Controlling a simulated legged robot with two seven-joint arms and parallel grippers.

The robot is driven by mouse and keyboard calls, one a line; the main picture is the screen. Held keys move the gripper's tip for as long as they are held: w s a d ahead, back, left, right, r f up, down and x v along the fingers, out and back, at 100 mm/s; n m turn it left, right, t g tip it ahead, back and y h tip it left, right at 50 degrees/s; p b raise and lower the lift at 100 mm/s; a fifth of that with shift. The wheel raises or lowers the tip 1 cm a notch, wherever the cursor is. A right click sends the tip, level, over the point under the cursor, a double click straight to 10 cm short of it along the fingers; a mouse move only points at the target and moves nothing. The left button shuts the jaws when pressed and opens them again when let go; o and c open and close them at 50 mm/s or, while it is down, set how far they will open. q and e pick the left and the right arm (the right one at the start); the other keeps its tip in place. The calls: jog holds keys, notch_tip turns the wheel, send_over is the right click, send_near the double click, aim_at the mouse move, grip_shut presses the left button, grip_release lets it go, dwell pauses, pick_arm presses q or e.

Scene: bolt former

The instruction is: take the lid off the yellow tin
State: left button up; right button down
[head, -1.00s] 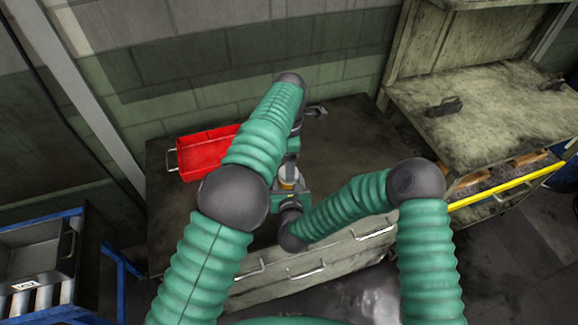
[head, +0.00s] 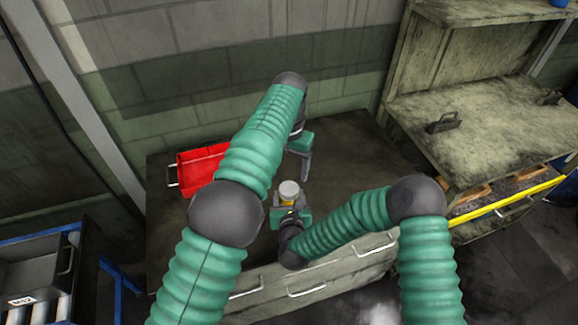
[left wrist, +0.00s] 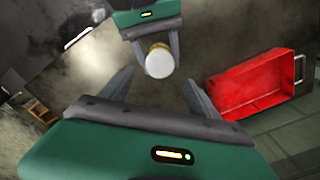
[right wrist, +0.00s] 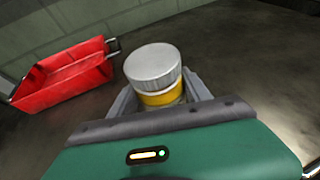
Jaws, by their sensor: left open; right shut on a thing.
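The yellow tin (right wrist: 162,97) is upright in the right wrist view, with its grey lid (right wrist: 153,65) on top. My right gripper (right wrist: 160,98) is shut on the tin's body, below the lid. In the head view, the lid (head: 289,188) shows above the right gripper (head: 290,213). My left gripper (head: 304,168) is open and empty, beyond the tin. In the left wrist view, its spread fingers (left wrist: 160,88) point toward the lid (left wrist: 159,64) but stay apart from it. I cannot tell whether the tin touches the bench.
A red bin (head: 198,167) stands on the dark bench (head: 350,150), left of the tin and partly behind my left arm. A worktable with a handle (head: 443,122) stands at the right, and a blue-framed rack (head: 75,225) at the left. The bench right of the tin is clear.

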aim_at(289, 188)
pick_arm(q)
jog(key=shift+f+m, duration=0.1)
jog(key=shift+m, duration=0.2)
notch_tip(289, 188, down, 8)
jog(key=shift+r, duration=0.15)
jog(key=c, duration=1.5)
jog(key=shift+o, duration=0.2)
jog(key=shift+n, duration=0.9)
jog(key=shift+s+r, duration=0.1)
jog(key=shift+r, duration=0.1)
jog(key=shift+r, duration=1)
